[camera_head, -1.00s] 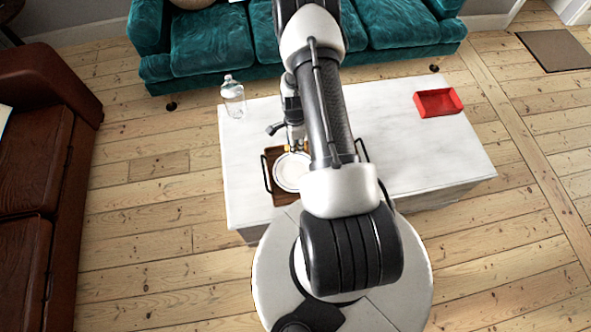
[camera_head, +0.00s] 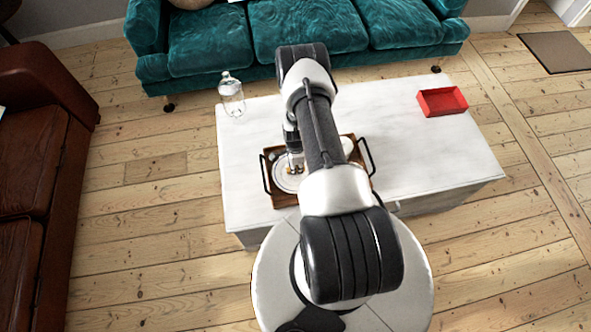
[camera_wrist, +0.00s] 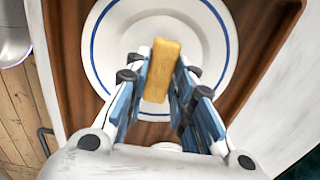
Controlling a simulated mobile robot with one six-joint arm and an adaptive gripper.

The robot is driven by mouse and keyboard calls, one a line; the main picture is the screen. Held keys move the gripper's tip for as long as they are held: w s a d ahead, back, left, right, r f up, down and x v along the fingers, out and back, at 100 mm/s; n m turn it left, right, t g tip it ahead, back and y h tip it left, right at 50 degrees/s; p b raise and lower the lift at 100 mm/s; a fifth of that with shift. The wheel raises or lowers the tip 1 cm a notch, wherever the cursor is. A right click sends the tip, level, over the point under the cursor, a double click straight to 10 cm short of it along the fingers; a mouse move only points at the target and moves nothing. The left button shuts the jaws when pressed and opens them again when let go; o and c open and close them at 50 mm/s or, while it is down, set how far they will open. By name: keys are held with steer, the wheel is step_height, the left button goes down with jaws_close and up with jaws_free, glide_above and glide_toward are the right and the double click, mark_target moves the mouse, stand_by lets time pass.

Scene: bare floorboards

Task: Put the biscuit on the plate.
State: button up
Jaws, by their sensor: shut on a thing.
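The biscuit (camera_wrist: 161,70) is a golden-brown oblong in the wrist view, held between the blue-padded fingers of my gripper (camera_wrist: 158,92). My gripper is shut on it. The white plate (camera_wrist: 215,50) with a blue rim line lies beneath the biscuit; the biscuit shows over the plate's middle. I cannot tell whether the biscuit touches the plate. In the head view, my gripper (camera_head: 297,168) is low over the plate (camera_head: 284,180), which sits on the left part of a brown wooden tray (camera_head: 283,200). The arm hides part of the tray.
The tray has dark handles and rests on a white table (camera_head: 420,155). A clear bottle (camera_head: 232,97) stands at the table's back left, and a red open box (camera_head: 441,101) at the back right. A white round thing (camera_head: 346,146) shows partly behind my arm.

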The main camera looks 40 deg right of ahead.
steer(key=shift+f, duration=1)
steer(key=shift+f+b, duration=0.25)
steer(key=shift+b, duration=0.15)
steer(key=o, duration=0.8)
steer(key=shift+r, duration=0.1)
